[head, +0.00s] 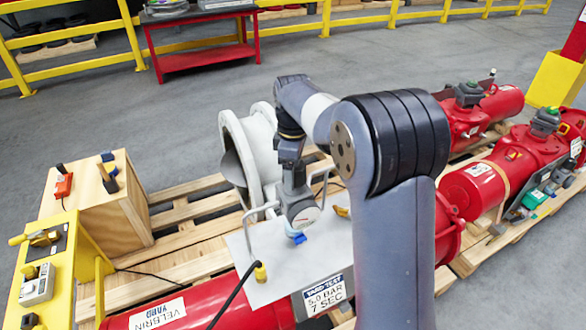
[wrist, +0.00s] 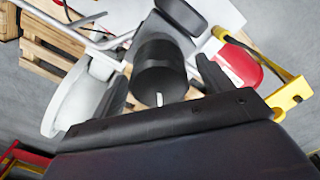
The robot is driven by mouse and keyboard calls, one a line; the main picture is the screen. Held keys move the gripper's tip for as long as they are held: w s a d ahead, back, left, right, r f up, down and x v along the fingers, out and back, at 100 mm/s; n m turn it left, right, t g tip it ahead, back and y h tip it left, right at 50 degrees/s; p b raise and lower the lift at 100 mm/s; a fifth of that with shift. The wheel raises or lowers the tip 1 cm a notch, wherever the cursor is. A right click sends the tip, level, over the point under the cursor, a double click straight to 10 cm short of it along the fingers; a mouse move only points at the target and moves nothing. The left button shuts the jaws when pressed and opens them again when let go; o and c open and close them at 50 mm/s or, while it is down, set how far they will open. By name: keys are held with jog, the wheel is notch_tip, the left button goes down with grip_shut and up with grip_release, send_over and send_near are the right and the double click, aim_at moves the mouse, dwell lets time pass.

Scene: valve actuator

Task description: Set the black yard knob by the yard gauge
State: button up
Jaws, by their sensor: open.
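The black yard knob (wrist: 160,72) shows in the wrist view as a ribbed black cylinder with a white mark at its near rim. My gripper (wrist: 163,78) is open, with one dark finger on either side of the knob. I cannot tell whether the fingers touch it. In the head view my gripper (head: 291,160) points down over the grey regulator body, and it hides the knob. The yard gauge (head: 306,216) is a round white dial on the front of that body. Its needle is too small to read.
Bent metal rails (head: 262,210) flank the gauge. A white flanged part (head: 240,150) stands close behind. A wooden box (head: 130,215) and yellow stand (head: 83,262) are at left.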

jog(key=shift+f, duration=0.15)
jog(key=shift+c, duration=0.2)
jog(key=c, duration=0.9)
jog(key=shift+c, duration=0.2)
